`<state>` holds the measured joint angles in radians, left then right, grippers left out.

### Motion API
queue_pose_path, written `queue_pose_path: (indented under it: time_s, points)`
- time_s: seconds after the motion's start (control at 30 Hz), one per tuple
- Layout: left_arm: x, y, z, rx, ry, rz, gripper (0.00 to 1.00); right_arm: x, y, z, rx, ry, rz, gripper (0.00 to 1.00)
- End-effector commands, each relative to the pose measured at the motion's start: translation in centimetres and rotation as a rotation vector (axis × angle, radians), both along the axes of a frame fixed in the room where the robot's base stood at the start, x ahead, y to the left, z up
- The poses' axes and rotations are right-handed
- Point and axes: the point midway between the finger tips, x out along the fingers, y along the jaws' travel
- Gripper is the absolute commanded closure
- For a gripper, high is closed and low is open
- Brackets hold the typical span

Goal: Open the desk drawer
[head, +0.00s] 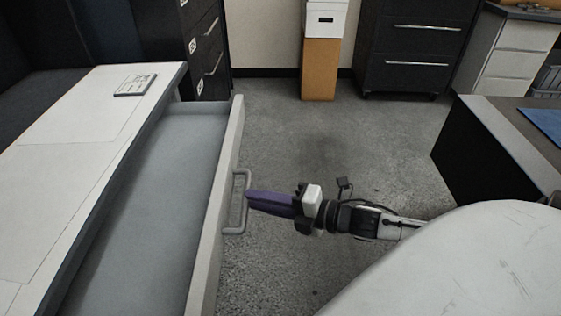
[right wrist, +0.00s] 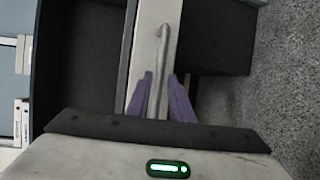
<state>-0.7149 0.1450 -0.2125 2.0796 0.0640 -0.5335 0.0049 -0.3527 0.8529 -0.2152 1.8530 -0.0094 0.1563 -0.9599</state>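The desk drawer (head: 145,215) is pulled far out from under the white desktop, and its grey inside shows empty in the head view. Its grey bar handle (head: 238,202) sits on the front panel (head: 213,220). My right gripper (head: 250,197) has purple fingers with their tips at the handle. In the right wrist view the two fingers (right wrist: 160,90) stand apart, one on each side of the handle (right wrist: 162,50), with a narrow gap showing. I cannot tell whether either finger touches the bar. My left gripper is not in view.
The white desktop (head: 60,130) has a small labelled plate (head: 135,85) on it. Dark cabinets (head: 415,50) and a brown box (head: 320,70) stand at the back. A dark-sided desk (head: 490,150) is at the right. Grey floor (head: 330,130) between is clear.

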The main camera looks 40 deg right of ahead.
Motion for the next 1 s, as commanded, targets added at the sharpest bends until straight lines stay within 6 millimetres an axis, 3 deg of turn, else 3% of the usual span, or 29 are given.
queue_pose_path:
  time_s: [0.2,0.4,1.0]
  points:
    - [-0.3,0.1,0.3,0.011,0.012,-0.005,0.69,-3.3,-1.7,0.7,-0.001,0.004,0.0,0.8]
    - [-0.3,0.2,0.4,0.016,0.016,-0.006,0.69,-5.2,-2.6,1.1,0.001,0.001,0.001,0.8]
    - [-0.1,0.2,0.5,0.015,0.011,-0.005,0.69,-5.7,-2.9,1.2,0.0,0.0,0.001,0.8]
